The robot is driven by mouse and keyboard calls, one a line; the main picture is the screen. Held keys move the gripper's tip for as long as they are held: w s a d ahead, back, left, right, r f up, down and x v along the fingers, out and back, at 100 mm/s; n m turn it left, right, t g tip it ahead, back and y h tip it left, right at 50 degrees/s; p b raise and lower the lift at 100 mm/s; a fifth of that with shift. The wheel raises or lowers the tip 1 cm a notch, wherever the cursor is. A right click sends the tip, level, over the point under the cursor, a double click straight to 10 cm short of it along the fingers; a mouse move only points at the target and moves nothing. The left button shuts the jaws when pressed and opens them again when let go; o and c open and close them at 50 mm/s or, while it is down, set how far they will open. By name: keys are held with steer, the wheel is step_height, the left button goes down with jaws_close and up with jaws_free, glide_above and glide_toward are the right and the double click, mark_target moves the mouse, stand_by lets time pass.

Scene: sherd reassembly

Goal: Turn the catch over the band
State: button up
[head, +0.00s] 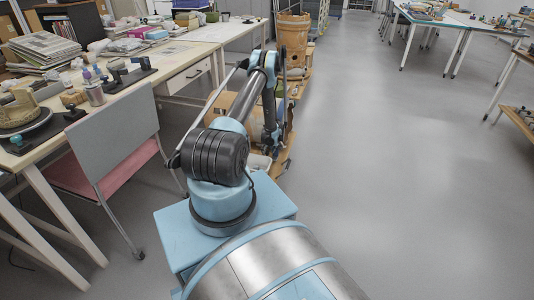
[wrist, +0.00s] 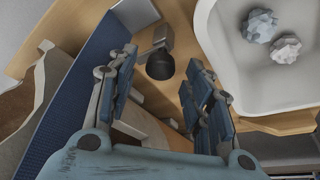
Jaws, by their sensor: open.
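My gripper (wrist: 160,60) is open in the wrist view, its two blue-and-grey fingers apart with nothing held between them. A dark round knob on a grey bracket (wrist: 160,64) shows between and beyond the fingertips; it may be the catch, but I cannot tell. I see no clear contact between it and the fingers. No band can be made out with certainty; a dark blue strip or panel (wrist: 68,95) runs slantwise left of the fingers. In the head view, my arm reaches down beside a low wooden cart, and the gripper is hard to make out there.
A white tray (wrist: 212,70) with two grey crumpled lumps (wrist: 272,35) lies right of the fingers. A wooden barrel (head: 293,40) stands beyond my arm. A chair (head: 105,145) and a cluttered table (head: 185,52) are on the left. Open floor (head: 385,170) lies on the right.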

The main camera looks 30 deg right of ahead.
steer(key=shift+w+f, duration=0.2)
steer(key=shift+f, duration=0.25)
steer(key=c, duration=1.1)
